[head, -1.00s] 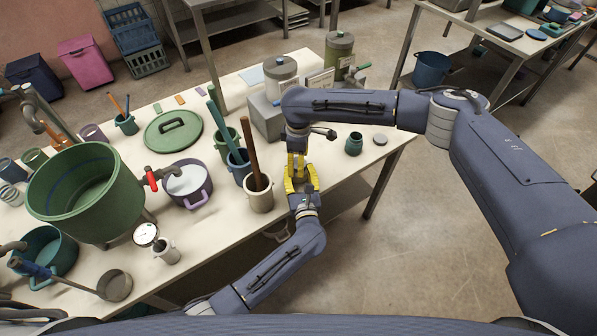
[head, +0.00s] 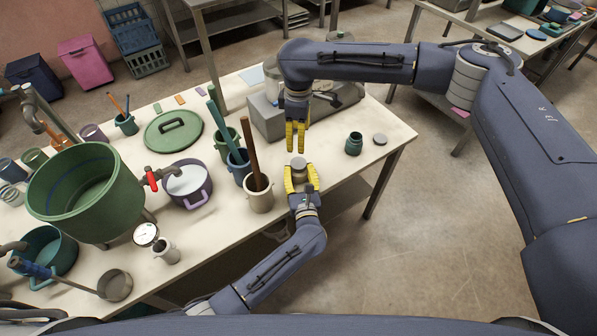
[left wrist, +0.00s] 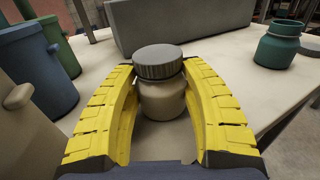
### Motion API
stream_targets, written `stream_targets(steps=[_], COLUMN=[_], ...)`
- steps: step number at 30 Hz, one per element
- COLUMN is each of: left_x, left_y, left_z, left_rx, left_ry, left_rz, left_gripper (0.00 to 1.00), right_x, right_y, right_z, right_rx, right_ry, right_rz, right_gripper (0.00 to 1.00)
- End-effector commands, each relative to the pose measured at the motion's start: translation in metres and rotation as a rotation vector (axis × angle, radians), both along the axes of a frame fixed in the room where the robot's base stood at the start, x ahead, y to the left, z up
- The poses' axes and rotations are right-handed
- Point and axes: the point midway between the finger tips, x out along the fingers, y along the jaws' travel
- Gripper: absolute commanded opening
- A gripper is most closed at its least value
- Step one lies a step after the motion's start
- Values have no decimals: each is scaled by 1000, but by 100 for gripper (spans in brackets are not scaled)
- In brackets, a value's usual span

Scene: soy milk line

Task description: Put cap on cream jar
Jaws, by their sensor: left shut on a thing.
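The cream jar (left wrist: 163,98) stands upright between the yellow fingers of my left gripper (left wrist: 160,112), which is shut on it. A grey ribbed cap (left wrist: 158,62) sits on top of the jar, looking level. In the head view, the cap (head: 298,162) shows at the tips of my left gripper (head: 301,178), near the table's front edge. The jar body is mostly hidden there. My right gripper (head: 297,137) is just behind the jar, pointing down, its fingers apart with nothing between them. It does not touch the cap.
A teal jar without a cap (head: 353,144) and a loose grey lid (head: 380,139) are to the right. A cream pot with a brown handle (head: 258,193) stands close on the left. A grey box (head: 265,118) is behind. The table (head: 330,165) is clear between jar and teal jar.

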Motion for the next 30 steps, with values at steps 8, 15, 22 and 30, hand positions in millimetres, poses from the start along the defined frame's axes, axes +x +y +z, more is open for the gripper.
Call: stream_targets(steps=[8,15,22,30], left_x=[0,0,0,-19], left_y=[0,0,0,-3], left_z=[0,0,0,-1], left_rx=[0,0,0,-1], left_ry=[0,0,0,2], left_rz=[0,0,0,0], left_gripper=[0,68,72,72], right_x=[0,0,0,0], right_y=[0,0,0,0], right_z=[1,1,1,1], right_rx=[0,0,0,0], right_ry=[0,-1,-1,-1], right_rz=[0,0,0,0], right_gripper=[60,60,60,60])
